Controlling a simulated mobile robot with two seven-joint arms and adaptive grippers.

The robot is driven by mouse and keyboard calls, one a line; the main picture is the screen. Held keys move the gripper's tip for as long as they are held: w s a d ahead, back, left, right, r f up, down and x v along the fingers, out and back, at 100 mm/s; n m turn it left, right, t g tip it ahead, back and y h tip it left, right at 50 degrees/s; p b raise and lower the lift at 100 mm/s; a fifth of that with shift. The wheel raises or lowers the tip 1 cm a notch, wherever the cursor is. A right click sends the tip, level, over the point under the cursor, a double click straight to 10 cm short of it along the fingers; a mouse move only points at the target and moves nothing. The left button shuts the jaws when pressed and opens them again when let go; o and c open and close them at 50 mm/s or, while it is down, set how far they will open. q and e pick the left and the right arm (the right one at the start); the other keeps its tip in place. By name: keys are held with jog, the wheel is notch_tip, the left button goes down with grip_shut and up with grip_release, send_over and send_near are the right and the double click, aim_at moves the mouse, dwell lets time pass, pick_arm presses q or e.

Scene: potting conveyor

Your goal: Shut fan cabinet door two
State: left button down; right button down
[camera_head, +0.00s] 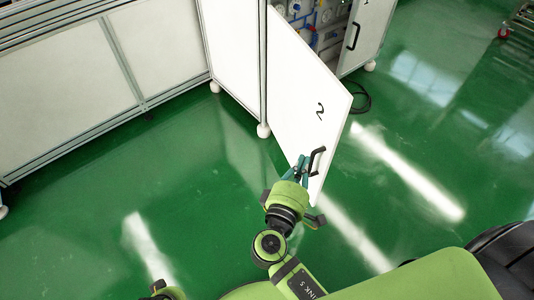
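Fan cabinet door two (305,95) is a white panel marked "2". It stands open, swung out from the cabinet over the green floor. Its black handle (317,160) is near the lower free edge. My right gripper (303,168) is at the door, with its teal fingers right beside the handle. The fingers are small and overlap the handle in the picture, so I cannot tell whether they are shut on it. Only a green and black part of my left arm shows at the bottom left edge; its fingers are out of view.
The open cabinet interior (310,20) shows gauges and pipes. Another white door (365,30) with a black handle stands open to its right. A black cable (361,98) lies on the floor. White cabinets (70,80) line the left. The green floor (430,130) at right is clear.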

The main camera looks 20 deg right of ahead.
send_near(334, 118)
jog(key=w+d, duration=0.2)
jog(key=w, duration=0.2)
jog(key=shift+w+d+f+h+p, duration=0.1)
jog(key=shift+d+f+h+p, duration=0.25)
jog(key=shift+d, duration=0.2)
pick_arm(q)
jog(key=shift+s+a+f, duration=0.25)
jog(key=shift+s+f, duration=0.25)
jog(key=shift+f, duration=0.05)
jog(key=shift+s+a+f, duration=0.2)
jog(key=shift+s+f, duration=0.25)
jog(key=shift+f, duration=0.05)
pick_arm(e)
jog(key=shift+d, duration=0.1)
pick_arm(q)
jog(key=shift+w, duration=0.1)
pick_arm(e)
jog(key=shift+d, duration=0.15)
